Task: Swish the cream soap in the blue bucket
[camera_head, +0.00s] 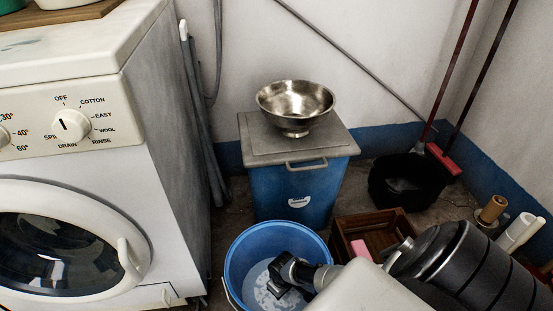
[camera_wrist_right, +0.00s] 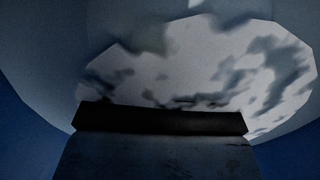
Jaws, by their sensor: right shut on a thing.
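The blue bucket (camera_head: 234,262) stands on the floor at the lower middle of the head view, with pale, cloudy water (camera_head: 262,290) inside. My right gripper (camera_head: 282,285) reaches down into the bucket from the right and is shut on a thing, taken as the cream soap. The soap itself cannot be made out; the gripper and the dim light hide it. In the right wrist view, a dark bar and a grey block of my gripper (camera_wrist_right: 160,118) stand in front of the white, patchy water surface (camera_wrist_right: 200,70). My left gripper is not in view.
A washing machine (camera_head: 172,150) stands on the left. Behind the bucket, a blue lidded bin (camera_head: 290,190) carries a metal bowl (camera_head: 296,100). A wooden crate (camera_head: 345,228), a pink block (camera_head: 361,249) and a black bucket (camera_head: 408,184) are to the right.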

